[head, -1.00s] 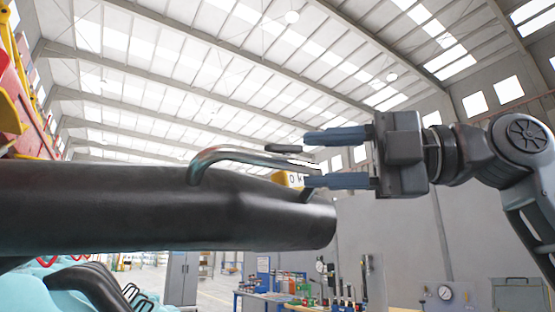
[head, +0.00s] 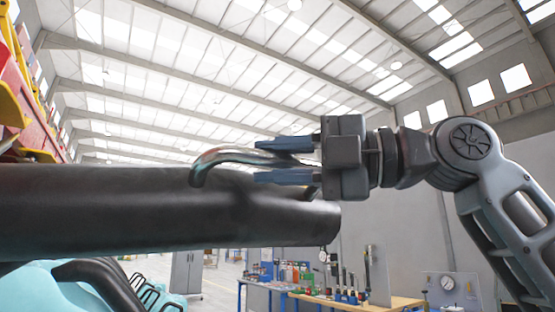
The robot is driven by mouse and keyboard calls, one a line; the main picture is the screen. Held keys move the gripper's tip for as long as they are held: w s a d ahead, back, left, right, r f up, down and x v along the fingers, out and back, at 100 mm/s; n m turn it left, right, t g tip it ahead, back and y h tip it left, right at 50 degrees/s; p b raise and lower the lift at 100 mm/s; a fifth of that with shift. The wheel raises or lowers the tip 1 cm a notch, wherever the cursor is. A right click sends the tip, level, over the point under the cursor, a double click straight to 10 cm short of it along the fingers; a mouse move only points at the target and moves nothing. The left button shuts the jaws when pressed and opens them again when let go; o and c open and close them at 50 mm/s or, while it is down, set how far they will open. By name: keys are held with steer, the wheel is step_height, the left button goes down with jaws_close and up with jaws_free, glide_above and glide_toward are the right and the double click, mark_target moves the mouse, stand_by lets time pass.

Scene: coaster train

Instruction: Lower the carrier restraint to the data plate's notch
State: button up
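The carrier restraint shows in the head view as a thick black padded bar (head: 120,215) lying almost level from the left edge to a rounded end near the middle. A bent metal grab handle (head: 215,160) rises from its top and runs right. My gripper (head: 285,160) comes in from the right above the bar's end. Its two blue-grey fingers lie above and below the handle's straight part, with little gap visible, and appear shut on it. The data plate and its notch cannot be made out; the gripper covers the area behind the bar's end.
Light-blue seat parts (head: 35,285) with black curved bars (head: 95,280) lie below the restraint at lower left. Red and yellow structure (head: 20,110) stands at the left edge. A workbench with tools (head: 350,298) stands in the background.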

jaws_close()
step_height(320, 180, down, 26)
steer(key=m+t+y+b, duration=0.4)
steer(key=m+b, duration=0.3)
steer(key=b, duration=1.6)
steer(key=shift+w+d+f, duration=0.15)
steer(key=shift+w+d, duration=0.15)
steer(key=shift+d, duration=0.1)
steer(key=shift+o, duration=1.7)
jaws_free()
